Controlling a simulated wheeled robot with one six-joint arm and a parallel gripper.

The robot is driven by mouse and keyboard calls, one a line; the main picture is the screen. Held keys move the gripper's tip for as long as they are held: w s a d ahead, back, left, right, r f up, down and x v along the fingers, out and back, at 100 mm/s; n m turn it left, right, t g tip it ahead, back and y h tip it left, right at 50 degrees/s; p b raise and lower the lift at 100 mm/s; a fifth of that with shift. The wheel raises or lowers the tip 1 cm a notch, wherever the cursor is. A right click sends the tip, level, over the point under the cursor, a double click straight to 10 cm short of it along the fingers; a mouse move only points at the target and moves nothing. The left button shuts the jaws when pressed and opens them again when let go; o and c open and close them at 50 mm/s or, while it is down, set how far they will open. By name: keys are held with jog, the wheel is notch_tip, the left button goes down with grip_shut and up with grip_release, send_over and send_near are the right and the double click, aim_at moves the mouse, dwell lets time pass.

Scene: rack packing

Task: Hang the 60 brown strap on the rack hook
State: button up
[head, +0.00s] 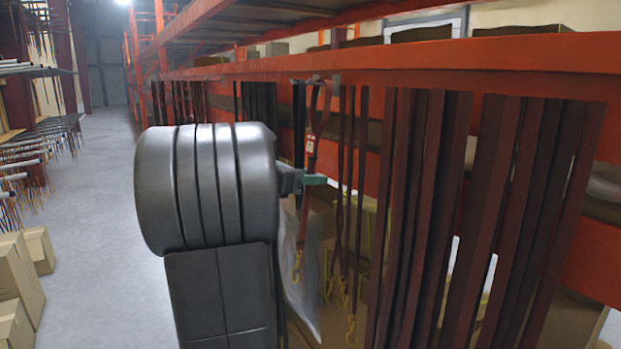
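A reddish-brown strap (311,128) with a small white and red label hangs just below the orange rack beam (400,72). Its top end is near the beam's underside, where a small hook or fitting seems to show but is too small to make out. My large grey arm link hides part of the gripper. I cannot tell whether the fingers are closed on the strap. A yellow metal hook (297,262) hangs lower down; its link to this strap is unclear.
Several dark brown straps (455,200) hang close together on the right, and thinner straps (352,170) hang just right of the gripper. More straps (258,105) hang behind. Cardboard boxes (18,275) stand at the left. The grey aisle floor (100,220) is clear.

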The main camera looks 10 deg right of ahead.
jog(key=v, duration=1.4)
jog(key=shift+d, duration=0.2)
jog(key=x, duration=1.3)
jog(key=shift+w+d+f, duration=0.1)
jog(key=shift+w+d, duration=0.05)
jog(key=shift+d, duration=0.15)
jog(key=shift+a+r, duration=0.1)
jog(key=shift+r, duration=0.2)
jog(key=shift+a+r, duration=0.25)
jog(key=shift+a, duration=0.05)
jog(key=shift+f, duration=0.1)
